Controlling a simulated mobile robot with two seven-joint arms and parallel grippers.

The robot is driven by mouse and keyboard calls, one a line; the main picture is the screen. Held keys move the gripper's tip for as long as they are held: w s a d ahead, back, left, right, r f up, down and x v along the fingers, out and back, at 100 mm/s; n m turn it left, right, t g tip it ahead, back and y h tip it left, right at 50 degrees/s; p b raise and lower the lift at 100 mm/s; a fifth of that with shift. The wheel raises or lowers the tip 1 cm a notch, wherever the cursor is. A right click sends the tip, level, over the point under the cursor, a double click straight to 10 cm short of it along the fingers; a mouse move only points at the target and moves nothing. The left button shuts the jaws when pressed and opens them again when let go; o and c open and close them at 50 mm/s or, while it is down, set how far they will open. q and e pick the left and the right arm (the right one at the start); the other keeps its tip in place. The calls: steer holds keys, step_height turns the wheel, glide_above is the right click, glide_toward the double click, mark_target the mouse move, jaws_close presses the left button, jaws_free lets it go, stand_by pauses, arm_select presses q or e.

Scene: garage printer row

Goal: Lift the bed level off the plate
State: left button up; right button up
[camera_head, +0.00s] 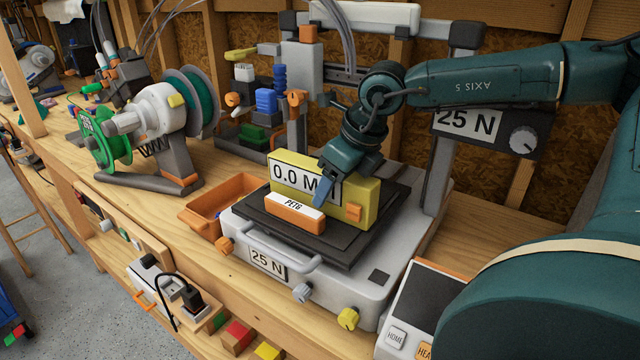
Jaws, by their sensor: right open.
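The bed level (365,192) is a yellow block with a white display reading "0.0 M", the rest covered by my gripper. It stands on the dark plate (345,252) of the printer in the middle of the view. My right gripper (322,188) reaches down over it from the upper right, with a blue finger in front of the display. The gripper is open. The far finger is hidden, so I cannot tell whether the jaws straddle the block. An orange and white piece marked "PETG" (295,213) is in front of the bed level. My left gripper is out of view.
An orange bin (222,203) sits left of the printer base, and a spool holder (160,120) stands further left. The printer's uprights and a "25 N" box (490,128) rise behind. A control panel (408,312) is at the front right.

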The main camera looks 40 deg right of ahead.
steer(key=shift+w+f, duration=0.15)
steer(key=shift+f, duration=0.2)
steer(key=c, duration=1.2)
